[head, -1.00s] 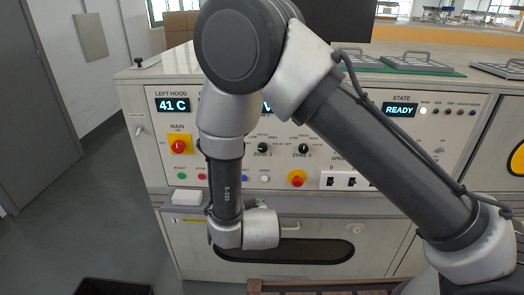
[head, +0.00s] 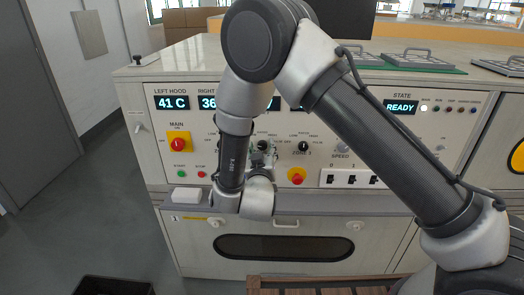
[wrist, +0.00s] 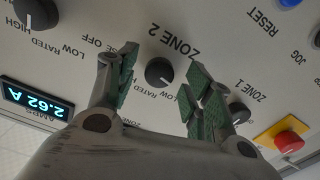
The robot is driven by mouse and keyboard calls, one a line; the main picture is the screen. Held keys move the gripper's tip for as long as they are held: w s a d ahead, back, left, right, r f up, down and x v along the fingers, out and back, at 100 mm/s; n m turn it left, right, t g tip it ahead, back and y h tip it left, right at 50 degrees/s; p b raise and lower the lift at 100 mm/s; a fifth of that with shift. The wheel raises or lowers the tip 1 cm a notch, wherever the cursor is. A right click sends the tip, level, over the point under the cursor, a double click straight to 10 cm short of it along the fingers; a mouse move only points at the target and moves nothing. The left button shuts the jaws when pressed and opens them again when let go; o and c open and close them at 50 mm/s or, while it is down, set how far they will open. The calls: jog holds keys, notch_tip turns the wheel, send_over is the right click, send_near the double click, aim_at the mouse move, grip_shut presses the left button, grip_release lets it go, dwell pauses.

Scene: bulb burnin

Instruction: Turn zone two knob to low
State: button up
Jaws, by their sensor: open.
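The zone two knob (wrist: 159,72) is a round black knob above the middle of the wrist view, which shows the panel upside down. My gripper (wrist: 163,88) is open, with one green-padded finger on each side of the knob. The knob appears between the fingers, with gaps on both sides; I cannot tell how far the pads are from the panel. In the head view my gripper (head: 262,158) is at the zone two spot and covers much of it.
The zone one knob (wrist: 240,112) is close to the right finger in the wrist view. Beyond it is the red main switch (wrist: 289,141) on yellow. The zone three knob (head: 303,147) and a red stop button (head: 297,177) are to the right in the head view.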

jog(key=shift+w, duration=0.1)
jog(key=shift+c, duration=0.4)
jog(key=c, duration=0.9)
jog(key=shift+c, duration=0.2)
jog(key=shift+m, duration=0.3)
jog(key=m, duration=0.3)
jog(key=shift+m, duration=2.1)
jog(key=o, duration=1)
